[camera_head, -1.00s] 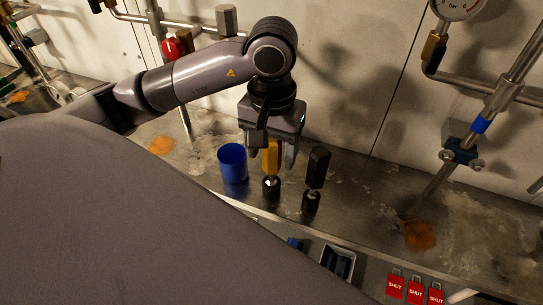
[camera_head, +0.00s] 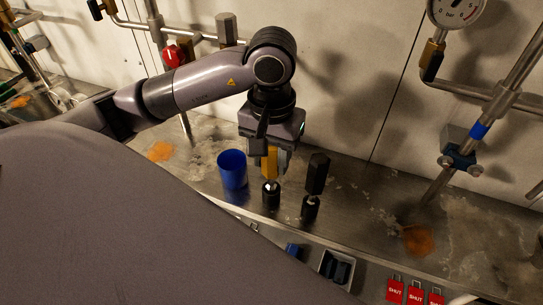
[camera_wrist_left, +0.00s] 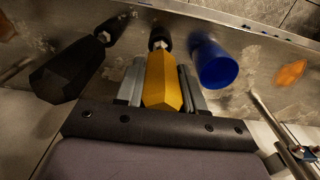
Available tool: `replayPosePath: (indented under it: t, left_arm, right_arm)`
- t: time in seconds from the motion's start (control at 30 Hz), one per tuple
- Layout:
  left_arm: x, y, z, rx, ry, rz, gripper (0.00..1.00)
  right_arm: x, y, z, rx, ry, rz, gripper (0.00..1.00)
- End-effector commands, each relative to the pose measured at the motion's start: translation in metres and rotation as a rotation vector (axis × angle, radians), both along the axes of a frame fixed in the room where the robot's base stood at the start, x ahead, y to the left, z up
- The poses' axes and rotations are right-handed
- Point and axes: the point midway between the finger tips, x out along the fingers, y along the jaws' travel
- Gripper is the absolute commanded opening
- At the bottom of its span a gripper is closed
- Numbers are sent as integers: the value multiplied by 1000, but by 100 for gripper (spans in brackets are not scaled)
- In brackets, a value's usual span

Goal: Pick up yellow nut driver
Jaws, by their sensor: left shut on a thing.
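The yellow nut driver (camera_head: 269,162) stands upright on the metal shelf, its lower end in a black holder (camera_head: 271,194). My left gripper (camera_head: 270,157) comes down from above and is shut on the yellow handle. In the left wrist view, the yellow handle (camera_wrist_left: 162,82) lies between the two grey fingers (camera_wrist_left: 162,84). My right gripper is not in view.
A blue cup (camera_head: 232,169) stands close to the left of the driver. A black nut driver (camera_head: 317,175) stands in its own holder to the right. Pipes and a gauge (camera_head: 459,10) are at the back wall. Red SHUT tags (camera_head: 416,294) hang at the front right.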

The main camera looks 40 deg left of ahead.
Motion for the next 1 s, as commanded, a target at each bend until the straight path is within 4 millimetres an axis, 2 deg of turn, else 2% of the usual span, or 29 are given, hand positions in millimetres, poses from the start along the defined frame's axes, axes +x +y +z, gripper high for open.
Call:
replayPosePath:
  t: [0.27, 0.63, 0.67, 1.0]
  left_arm:
    - [1, 0, 46, 1, -6, 1, 11]
    - [1, 0, 121, 1, -5, 1, 11]
    - [1, 1, 119, 2, -7, 0, 11]
    - [1, 1, 170, 1, -6, 2, 11]
  right_arm:
    - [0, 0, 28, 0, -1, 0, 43]
    - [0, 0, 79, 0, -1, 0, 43]
    - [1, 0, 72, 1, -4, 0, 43]
    - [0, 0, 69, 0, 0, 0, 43]
